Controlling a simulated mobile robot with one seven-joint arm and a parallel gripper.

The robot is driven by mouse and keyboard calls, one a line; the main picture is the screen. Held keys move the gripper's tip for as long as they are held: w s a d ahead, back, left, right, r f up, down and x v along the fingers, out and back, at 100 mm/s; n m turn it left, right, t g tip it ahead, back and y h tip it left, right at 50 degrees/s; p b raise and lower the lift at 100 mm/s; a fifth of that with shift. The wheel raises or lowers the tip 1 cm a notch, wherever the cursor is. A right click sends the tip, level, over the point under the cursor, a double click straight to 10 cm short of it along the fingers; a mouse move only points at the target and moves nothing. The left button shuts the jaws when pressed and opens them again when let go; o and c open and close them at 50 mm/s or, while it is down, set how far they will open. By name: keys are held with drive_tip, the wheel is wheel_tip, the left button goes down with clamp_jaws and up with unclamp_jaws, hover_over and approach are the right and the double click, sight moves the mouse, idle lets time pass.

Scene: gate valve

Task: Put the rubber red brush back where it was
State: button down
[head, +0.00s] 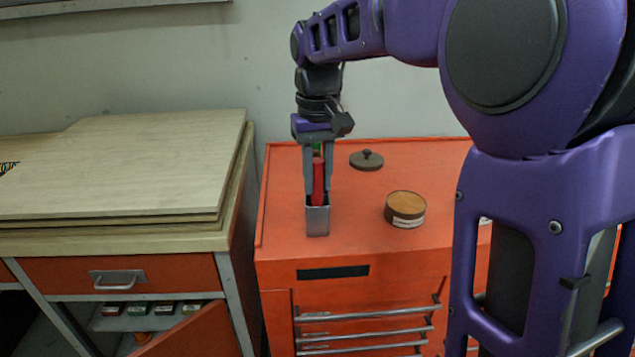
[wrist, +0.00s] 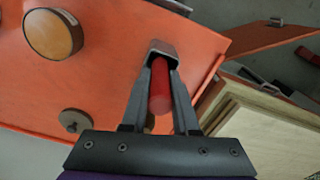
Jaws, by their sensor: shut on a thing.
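The red brush (head: 318,181) is upright between the fingers of my gripper (head: 317,190). In the wrist view the red brush (wrist: 160,88) shows as a red cylinder between the two fingers of my gripper (wrist: 159,75). My gripper is shut on it. Its lower end goes into a grey metal holder (head: 318,222) standing on the orange cabinet top, and that end is hidden inside. The holder (wrist: 161,47) also shows past the fingertips in the wrist view. I cannot tell whether the brush touches the bottom of the holder.
A round wooden-topped container (head: 405,209) stands right of the holder on the orange tool cabinet (head: 281,236). A dark knobbed lid (head: 366,160) lies behind it. A workbench with stacked boards (head: 120,165) is at the left. The cabinet top between these things is clear.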

drive_tip(key=shift+f, duration=0.25)
drive_tip(key=c, duration=0.7)
unclamp_jaws()
wheel_tip(320, 180, up, 12)
drive_tip(key=p, duration=0.2)
drive_tip(key=shift+r+p, duration=0.15)
drive_tip(key=shift+p, duration=0.25)
